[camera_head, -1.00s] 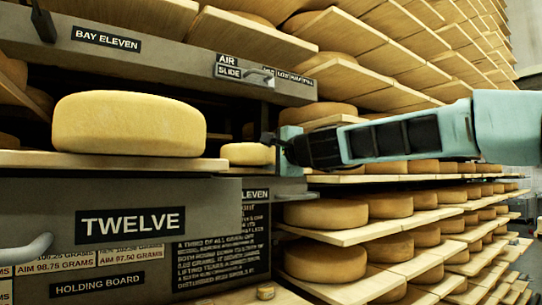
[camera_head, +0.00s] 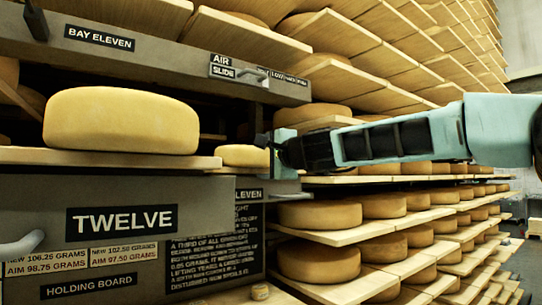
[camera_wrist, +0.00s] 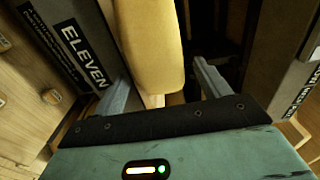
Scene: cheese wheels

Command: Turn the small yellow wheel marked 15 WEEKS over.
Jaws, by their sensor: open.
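The small yellow wheel (camera_head: 241,155) lies flat at the right end of a wooden board in the head view, beside a much larger yellow wheel. No 15 WEEKS marking can be read on it. My gripper (camera_head: 268,145) is at its right side, fingers towards it, and partly overlaps its right edge in the picture. In the wrist view a yellow wheel side (camera_wrist: 150,45) stands between the two spread fingers of my gripper (camera_wrist: 160,76). The fingers are apart with gaps visible; I cannot tell whether either touches the wheel.
The large wheel (camera_head: 121,121) sits left on the board (camera_head: 100,158). A grey BAY ELEVEN beam (camera_head: 150,50) runs above, and a grey TWELVE panel (camera_head: 60,190) stands below. Shelves of wheels (camera_head: 318,262) fill the right.

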